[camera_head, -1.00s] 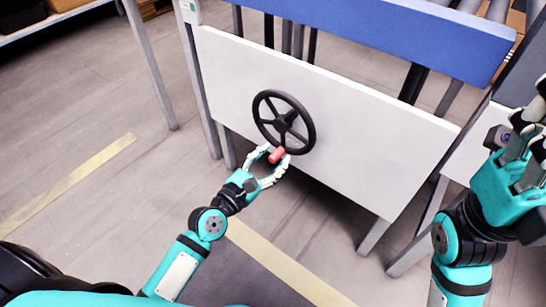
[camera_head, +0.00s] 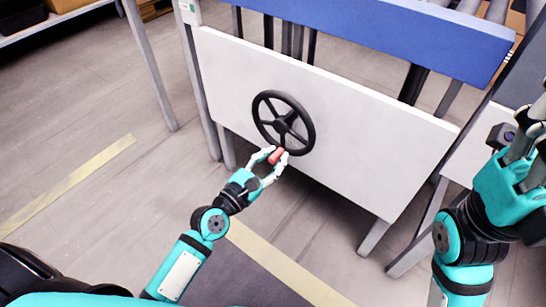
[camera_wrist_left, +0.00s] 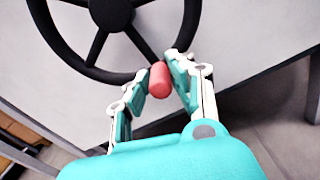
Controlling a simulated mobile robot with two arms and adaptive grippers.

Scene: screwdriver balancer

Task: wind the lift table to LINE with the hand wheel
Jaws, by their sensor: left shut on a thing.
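The black hand wheel (camera_head: 284,122) is mounted on the white front panel (camera_head: 350,135) in the head view. Its red knob (camera_head: 276,156) sits at the lower rim. My left gripper (camera_head: 277,161) is at the knob, with its fingers closed on it from both sides. In the left wrist view, the red knob (camera_wrist_left: 159,80) lies between the two fingertips, and part of the wheel (camera_wrist_left: 100,35) shows above it. My right gripper (camera_head: 525,135) is raised at the right edge, away from the wheel; its fingertips are partly cut off. No LINE mark can be made out.
The blue lift table edge (camera_head: 390,40) runs above the white panel. Grey legs (camera_head: 375,237) stand under it. A shelf table (camera_head: 60,18) is at the upper left. The floor (camera_head: 90,215) left of my left arm is clear, with yellow tape (camera_head: 75,178) on it.

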